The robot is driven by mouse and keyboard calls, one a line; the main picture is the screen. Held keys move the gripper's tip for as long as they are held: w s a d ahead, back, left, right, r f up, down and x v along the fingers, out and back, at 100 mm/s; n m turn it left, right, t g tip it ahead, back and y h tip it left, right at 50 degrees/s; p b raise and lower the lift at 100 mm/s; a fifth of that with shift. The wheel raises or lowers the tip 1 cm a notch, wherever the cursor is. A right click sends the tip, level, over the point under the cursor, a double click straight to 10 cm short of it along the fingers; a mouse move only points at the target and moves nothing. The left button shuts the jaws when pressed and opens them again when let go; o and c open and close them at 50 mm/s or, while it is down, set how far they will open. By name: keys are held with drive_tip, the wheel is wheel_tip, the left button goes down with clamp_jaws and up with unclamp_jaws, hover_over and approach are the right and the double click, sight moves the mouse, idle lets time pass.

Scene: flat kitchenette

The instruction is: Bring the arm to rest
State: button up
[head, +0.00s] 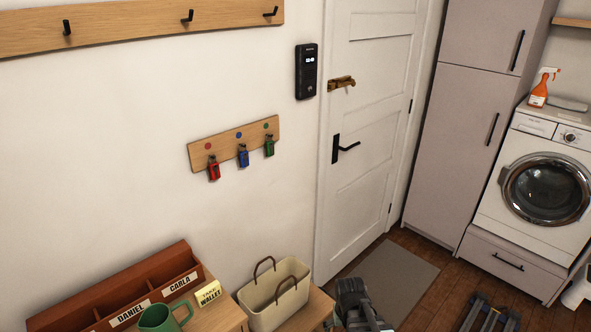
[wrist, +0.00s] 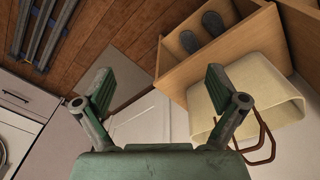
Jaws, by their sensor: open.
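My gripper (wrist: 160,88) shows in the wrist view with its two green-grey fingers spread wide apart. Nothing is between them. In the head view, a dark grey part of my arm (head: 358,304) shows at the bottom edge, right of the cream tote bag (head: 275,293). The fingertips cannot be made out there. In the wrist view, the tote bag (wrist: 274,98) is beside and behind the right finger; I cannot tell how far apart they are.
Red, blue and green keys hang on a rack (head: 228,138). The door (head: 368,120) is shut. The floor mat (head: 388,280) looks clear.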

drive_tip(key=s+f+g, duration=0.2)
drive_tip(key=s+f, duration=0.4)
drive_tip(key=s, duration=0.4)
drive_tip(key=s+d+f+g, duration=0.1)
drive_tip(key=s+f+g, duration=0.2)
drive_tip(key=s+f, duration=0.4)
drive_tip(key=s+d+f+g, duration=0.1)
drive_tip(key=s+f, duration=0.5)
drive_tip(key=s, duration=0.8)
drive_tip(key=shift+s+f+g, duration=0.4)
drive_tip(key=shift+g, duration=0.3)
